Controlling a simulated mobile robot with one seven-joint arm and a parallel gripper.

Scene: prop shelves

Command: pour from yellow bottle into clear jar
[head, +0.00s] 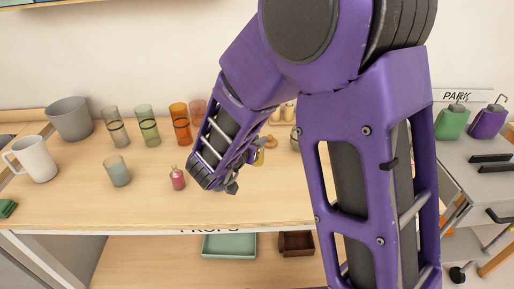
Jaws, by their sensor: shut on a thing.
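My gripper (252,154) is above the wooden shelf top, partly hidden behind my own purple wrist. It appears shut on a small yellow bottle (259,158), of which only a part shows at its right side. I cannot tell how far the bottle is tilted or whether it touches the shelf. A pale see-through vessel (117,171) stands on the shelf to the left and may be the clear jar. A taller clear glass (115,128) stands behind it.
A pink bottle (177,178) stands just left of my wrist. Green (148,126) and orange (181,125) glasses stand behind. A white mug (37,160) and grey pot (69,119) are at left. My arm hides the shelf's right part.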

